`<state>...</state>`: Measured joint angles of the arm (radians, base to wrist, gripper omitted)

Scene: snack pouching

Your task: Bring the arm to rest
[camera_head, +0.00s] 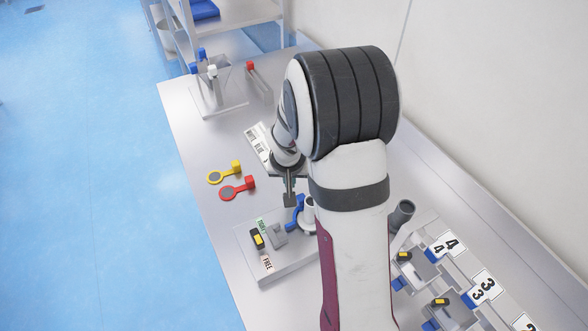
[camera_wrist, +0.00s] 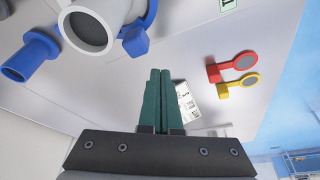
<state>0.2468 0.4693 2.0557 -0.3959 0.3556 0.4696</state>
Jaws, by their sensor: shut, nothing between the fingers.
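My gripper (camera_head: 290,198) hangs above the table (camera_head: 207,168), in the middle of the head view. In the wrist view its two dark green fingers (camera_wrist: 160,75) are shut together with nothing between them. My arm stretches from the bottom up over the table and bends down to the gripper, covering part of the table's right side.
Red (camera_head: 237,188) and yellow (camera_head: 224,173) ring-ended pieces lie left of the gripper. A labelled white card (camera_head: 258,143) lies behind it. A grey plate (camera_head: 290,262) with a blue-handled piece (camera_head: 294,214) is in front. Numbered stations (camera_head: 483,288) stand at right. A holder (camera_head: 217,100) stands far left.

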